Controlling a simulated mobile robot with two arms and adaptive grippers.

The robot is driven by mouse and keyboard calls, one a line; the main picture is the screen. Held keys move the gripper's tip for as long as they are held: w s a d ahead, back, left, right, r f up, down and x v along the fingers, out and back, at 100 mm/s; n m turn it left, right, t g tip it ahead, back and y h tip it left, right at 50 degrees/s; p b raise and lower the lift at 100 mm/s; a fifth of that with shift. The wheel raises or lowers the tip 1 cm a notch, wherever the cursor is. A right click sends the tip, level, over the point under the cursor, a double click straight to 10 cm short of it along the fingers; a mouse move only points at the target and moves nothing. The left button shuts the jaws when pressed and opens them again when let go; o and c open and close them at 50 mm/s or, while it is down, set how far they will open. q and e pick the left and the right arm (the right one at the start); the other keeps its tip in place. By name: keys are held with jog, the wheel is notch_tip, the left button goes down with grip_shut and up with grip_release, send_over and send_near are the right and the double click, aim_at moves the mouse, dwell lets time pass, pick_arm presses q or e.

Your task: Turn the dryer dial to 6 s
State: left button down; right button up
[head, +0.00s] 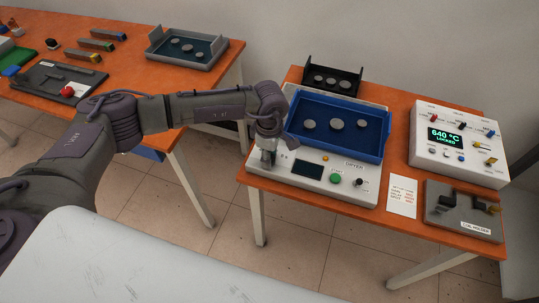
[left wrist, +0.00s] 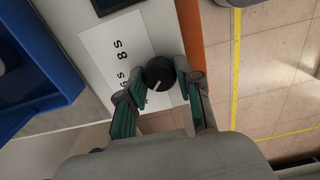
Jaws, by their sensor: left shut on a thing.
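The dryer (head: 345,190) is a white box at the front of the right table, with a dark screen (head: 308,168), a green button (head: 335,178) and a small black knob (head: 358,183). My left gripper (head: 267,158) points down at the left end of its front panel. In the left wrist view, the gripper's two fingers (left wrist: 160,96) close around the black round dial (left wrist: 159,70) with a pale pointer line. Beside it are the printed labels "8 s" (left wrist: 118,48) and "6 s" (left wrist: 124,80), the latter partly covered by a finger. The exact pointer setting is unclear. My right gripper is out of view.
A blue tray (head: 382,150) with grey discs sits on the dryer. A white control box (head: 455,168) showing 640 °C and a grey coil holder (head: 460,222) stand to its right. A gap separates this table from the left orange table (head: 130,55).

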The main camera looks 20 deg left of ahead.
pick_arm(q)
jog(key=m+b, duration=0.6)
jog(key=b, duration=0.1)
jog(key=shift+f+b, duration=0.2)
jog(key=shift+b, duration=0.1)
jog(key=shift+r+m+b, duration=0.2)
jog(key=shift+m+b, duration=1.2)
jog(key=shift+b, duration=0.05)
jog(key=c, duration=0.8)
grip_release()
jog(key=shift+o, duration=0.2)
jog(key=shift+r, duration=0.1)
notch_tip(320, 180, up, 12)
